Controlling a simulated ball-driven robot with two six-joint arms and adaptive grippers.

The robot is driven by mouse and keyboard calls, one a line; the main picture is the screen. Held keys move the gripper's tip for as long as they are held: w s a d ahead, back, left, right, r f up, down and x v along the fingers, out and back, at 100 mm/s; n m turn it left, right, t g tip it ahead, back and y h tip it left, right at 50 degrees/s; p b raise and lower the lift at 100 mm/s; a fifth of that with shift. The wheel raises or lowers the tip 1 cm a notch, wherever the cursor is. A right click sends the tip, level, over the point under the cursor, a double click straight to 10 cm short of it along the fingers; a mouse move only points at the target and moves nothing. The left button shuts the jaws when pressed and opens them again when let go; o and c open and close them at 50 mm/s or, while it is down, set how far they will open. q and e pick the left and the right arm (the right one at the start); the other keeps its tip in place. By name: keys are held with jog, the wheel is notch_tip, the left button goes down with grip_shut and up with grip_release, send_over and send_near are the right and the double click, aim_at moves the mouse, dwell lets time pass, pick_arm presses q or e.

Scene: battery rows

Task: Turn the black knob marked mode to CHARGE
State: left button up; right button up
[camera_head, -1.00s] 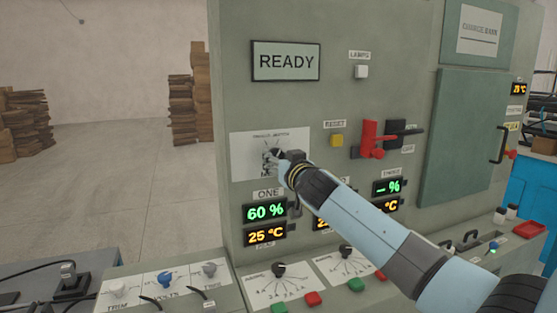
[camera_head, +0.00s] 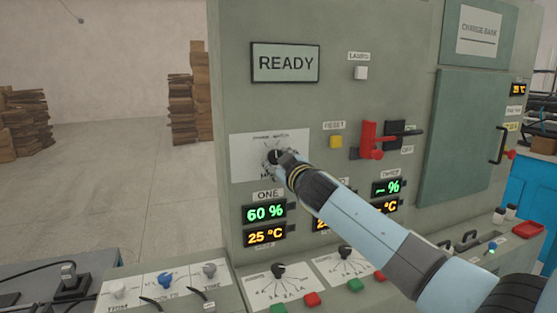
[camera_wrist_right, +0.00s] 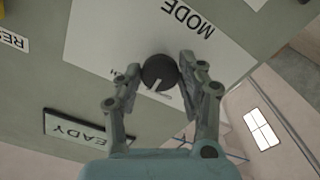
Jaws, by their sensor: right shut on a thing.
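The black mode knob (camera_head: 275,156) sits on a white label plate (camera_head: 243,170) on the grey-green panel, below the READY display (camera_head: 285,63). In the right wrist view the round knob (camera_wrist_right: 159,72) has a white pointer line on its lower part, toward the READY side. The word MODE shows upside down above it. My right gripper (camera_head: 283,159) is at the knob, with one finger on each side; in the wrist view the gripper (camera_wrist_right: 158,70) is shut on it. Most position lettering is hidden or too small to read. My left gripper is not in view.
A yellow reset button (camera_head: 336,141) and a red lever (camera_head: 370,140) are right of the knob. Displays for ONE (camera_head: 265,212) lie below it. The sloping desk (camera_head: 235,285) carries other knobs and buttons. My right arm crosses in front of the panel.

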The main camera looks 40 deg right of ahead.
jog(key=n+p, duration=0.1)
jog(key=n, duration=0.4)
dwell(0.8)
jog(key=o, duration=1.2)
jog(key=shift+s, duration=0.1)
jog(key=v, duration=1.2)
jog(key=shift+f, duration=0.1)
